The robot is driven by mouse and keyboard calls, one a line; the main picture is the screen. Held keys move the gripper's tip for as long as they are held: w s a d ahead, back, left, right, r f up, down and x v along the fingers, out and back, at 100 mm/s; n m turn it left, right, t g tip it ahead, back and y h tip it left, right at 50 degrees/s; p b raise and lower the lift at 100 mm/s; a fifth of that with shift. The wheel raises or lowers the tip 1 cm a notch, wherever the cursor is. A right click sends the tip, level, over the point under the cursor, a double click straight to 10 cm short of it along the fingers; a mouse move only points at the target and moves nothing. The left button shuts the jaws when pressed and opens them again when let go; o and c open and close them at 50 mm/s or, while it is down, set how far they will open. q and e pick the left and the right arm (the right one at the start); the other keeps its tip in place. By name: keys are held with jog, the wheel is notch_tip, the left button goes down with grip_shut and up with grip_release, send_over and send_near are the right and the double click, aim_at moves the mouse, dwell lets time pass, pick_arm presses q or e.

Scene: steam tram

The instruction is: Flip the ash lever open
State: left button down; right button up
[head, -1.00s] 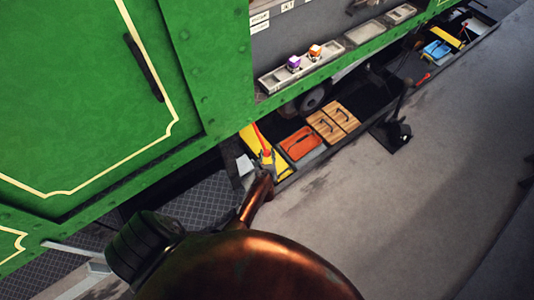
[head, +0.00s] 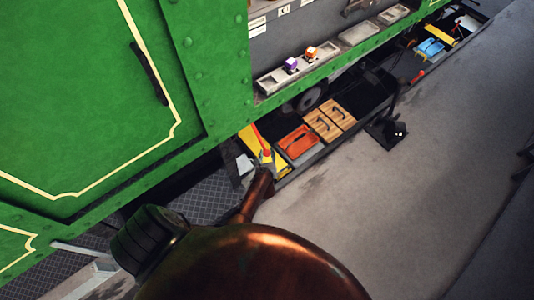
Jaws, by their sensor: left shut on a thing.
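A thin red lever (head: 260,138) stands over a yellow panel (head: 248,138) in the low trough beside the green tram. I take it to be the ash lever. My left arm reaches in from the bottom, its copper-coloured links covering the lower middle. My left gripper (head: 266,161) is small and partly hidden by its own wrist. It is shut at the lower end of the red lever, where the contact is too small to see clearly. My right gripper is not in view.
An orange tray (head: 298,143) and wooden lids with dark handles (head: 329,121) lie right of the gripper. A ledge holds a purple block (head: 291,66) and an orange one (head: 311,54). Grey floor (head: 400,210) is clear.

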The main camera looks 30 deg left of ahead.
aim_at(258, 135)
pick_arm(q)
jog(key=c, duration=1.9)
grip_release()
jog(key=shift+d, duration=0.2)
jog(key=o, duration=0.4)
jog(key=shift+r, duration=0.2)
jog(key=shift+c, duration=0.2)
jog(key=shift+o, duration=0.5)
jog(key=shift+f, duration=0.1)
jog(key=shift+r, duration=5.05)
